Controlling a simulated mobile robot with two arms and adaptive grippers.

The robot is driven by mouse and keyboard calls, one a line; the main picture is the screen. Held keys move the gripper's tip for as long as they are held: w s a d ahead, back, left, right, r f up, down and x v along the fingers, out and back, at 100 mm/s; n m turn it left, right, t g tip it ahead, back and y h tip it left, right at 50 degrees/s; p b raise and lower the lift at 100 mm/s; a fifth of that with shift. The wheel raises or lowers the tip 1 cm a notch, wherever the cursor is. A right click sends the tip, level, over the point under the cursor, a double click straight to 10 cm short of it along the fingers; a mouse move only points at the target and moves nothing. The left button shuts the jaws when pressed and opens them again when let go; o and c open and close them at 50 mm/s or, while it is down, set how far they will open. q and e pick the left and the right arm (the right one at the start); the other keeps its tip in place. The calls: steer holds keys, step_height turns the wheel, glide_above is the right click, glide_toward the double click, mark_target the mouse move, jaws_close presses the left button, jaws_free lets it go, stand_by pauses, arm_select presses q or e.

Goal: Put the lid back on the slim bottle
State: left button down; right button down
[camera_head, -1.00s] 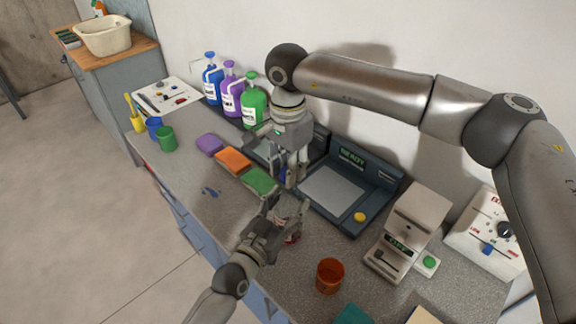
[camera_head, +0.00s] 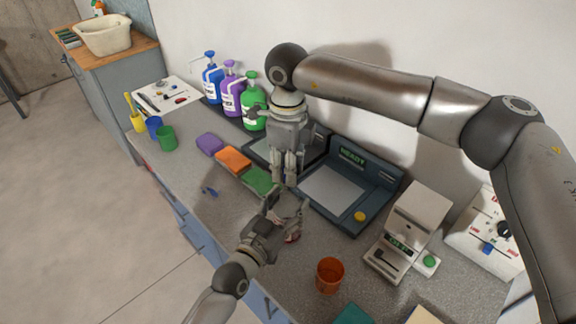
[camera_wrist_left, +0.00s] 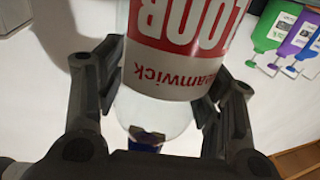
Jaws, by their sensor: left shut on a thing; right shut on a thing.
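My left gripper (camera_head: 286,210) is shut around the slim bottle, low over the front of the counter. In the left wrist view the bottle (camera_wrist_left: 180,70) has a white label with red print and a clear, narrowing shoulder, and appears upside down in that picture. A small blue piece (camera_wrist_left: 145,146), apparently the lid, shows at the bottle's neck end. In the head view the bottle is mostly hidden by the gripper. My right gripper (camera_head: 284,180) points down just above the left one, shut. Its fingers hide the lid there, and I cannot tell if lid and neck touch.
A dark device with a pale plate (camera_head: 333,190) lies right behind the grippers. Sponges, including a green one (camera_head: 258,181), lie to the left. An orange cup (camera_head: 329,275) stands at front right. Pump bottles, including a green one (camera_head: 253,105), stand at the back wall.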

steer(key=m, duration=0.5)
steer(key=c, duration=1.1)
jaws_free()
steer(key=shift+o, duration=0.2)
step_height(320, 180, up, 12)
arm_select(q)
steer(key=shift+c, duration=1.5)
jaws_free()
